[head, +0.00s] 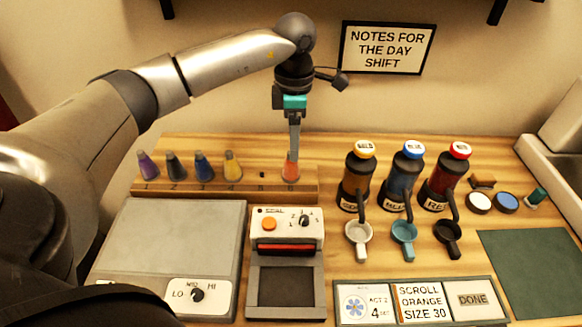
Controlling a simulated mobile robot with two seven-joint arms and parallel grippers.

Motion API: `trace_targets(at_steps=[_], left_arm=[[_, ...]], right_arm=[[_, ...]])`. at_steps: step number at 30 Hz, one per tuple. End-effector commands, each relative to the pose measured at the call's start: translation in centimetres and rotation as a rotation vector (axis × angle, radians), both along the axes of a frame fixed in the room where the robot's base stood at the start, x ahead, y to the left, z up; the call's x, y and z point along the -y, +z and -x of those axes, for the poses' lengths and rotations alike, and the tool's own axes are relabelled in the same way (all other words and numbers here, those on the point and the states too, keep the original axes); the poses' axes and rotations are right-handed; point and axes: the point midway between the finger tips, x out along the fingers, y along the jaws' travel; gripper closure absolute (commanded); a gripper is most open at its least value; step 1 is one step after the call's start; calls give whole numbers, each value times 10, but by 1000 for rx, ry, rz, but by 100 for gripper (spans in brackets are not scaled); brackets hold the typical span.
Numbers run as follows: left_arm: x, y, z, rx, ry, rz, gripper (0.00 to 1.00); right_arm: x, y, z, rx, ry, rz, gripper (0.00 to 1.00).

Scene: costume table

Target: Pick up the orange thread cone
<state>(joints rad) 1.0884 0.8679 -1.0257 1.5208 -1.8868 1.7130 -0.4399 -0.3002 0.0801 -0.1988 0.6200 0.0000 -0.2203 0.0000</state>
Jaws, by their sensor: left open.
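The orange thread cone (291,171) stands upright at the right end of the wooden rack (225,190). My left gripper (293,152) points straight down directly over it, its fingers reaching the top of the cone. The jaws are open; I cannot tell whether the fingers touch the cone. My right gripper is not in view.
Purple (147,165), dark grey (174,165), blue (204,165) and yellow (233,165) cones stand left in the rack. A small machine (287,228) is in front. Three bottles (356,180) with cups (359,235) stand to the right. A card strip (420,302) reads "SCROLL ORANGE SIZE 30".

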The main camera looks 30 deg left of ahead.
Motion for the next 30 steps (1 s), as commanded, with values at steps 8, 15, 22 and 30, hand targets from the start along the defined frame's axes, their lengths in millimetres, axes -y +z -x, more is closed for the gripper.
trace_targets(at_steps=[8, 15, 22, 30], left_arm=[[-5, -40, 6, -3, 1, -1, 24], [-4, -48, 5, 1, 0, 1, 24], [-4, -47, 5, 1, 0, 1, 44], [-4, -47, 5, 0, 0, 0, 74]], right_arm=[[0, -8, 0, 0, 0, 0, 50], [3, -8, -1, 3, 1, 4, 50], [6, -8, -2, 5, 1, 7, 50], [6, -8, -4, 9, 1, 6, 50]])
